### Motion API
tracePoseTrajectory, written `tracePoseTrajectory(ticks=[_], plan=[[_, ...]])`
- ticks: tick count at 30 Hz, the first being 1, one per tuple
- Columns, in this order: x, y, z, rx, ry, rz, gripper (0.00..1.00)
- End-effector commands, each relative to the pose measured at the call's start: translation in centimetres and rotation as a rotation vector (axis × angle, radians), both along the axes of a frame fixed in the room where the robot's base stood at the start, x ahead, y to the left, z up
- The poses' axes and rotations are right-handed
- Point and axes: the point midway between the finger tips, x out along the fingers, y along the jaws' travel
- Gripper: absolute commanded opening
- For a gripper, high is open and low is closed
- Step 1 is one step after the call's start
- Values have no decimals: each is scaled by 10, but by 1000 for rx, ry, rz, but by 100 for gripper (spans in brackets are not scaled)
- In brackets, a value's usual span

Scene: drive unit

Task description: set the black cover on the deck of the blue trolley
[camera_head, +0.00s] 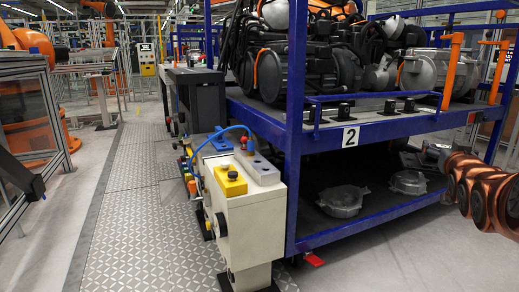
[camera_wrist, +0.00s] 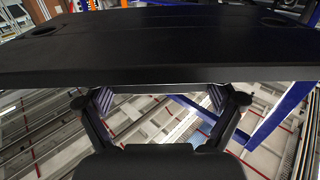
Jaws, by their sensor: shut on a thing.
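The black cover (camera_wrist: 165,50) is a broad, flat black panel with a round recess near each far corner. It fills the upper part of the wrist view. My gripper (camera_wrist: 160,98) has one finger on each side below the cover's near edge and is shut on it; the fingertips are partly hidden by the cover. The blue trolley (camera_head: 293,130) stands right of centre in the head view, marked with a "2". Its upper deck (camera_head: 375,131) carries dark motors and castings, with small black blocks along the front.
My copper-coloured arm (camera_head: 483,190) is at the right, beside the trolley. Grey castings (camera_head: 343,201) lie on its lower shelf. A cream control box (camera_head: 248,215) with a yellow button unit stands before its left post. The patterned walkway (camera_head: 140,200) at left is clear.

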Motion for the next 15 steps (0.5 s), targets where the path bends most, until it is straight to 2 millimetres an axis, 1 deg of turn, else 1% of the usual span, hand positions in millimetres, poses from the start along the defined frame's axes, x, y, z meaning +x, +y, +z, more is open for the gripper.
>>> tracePoseTrajectory(ticks=[2,5,11,15], plan=[[0,0,1,-1,-3,0,26],[10,9,-5,3,0,17,26],[29,31,-17,8,-1,54,26],[45,51,-26,10,-4,86,26]])
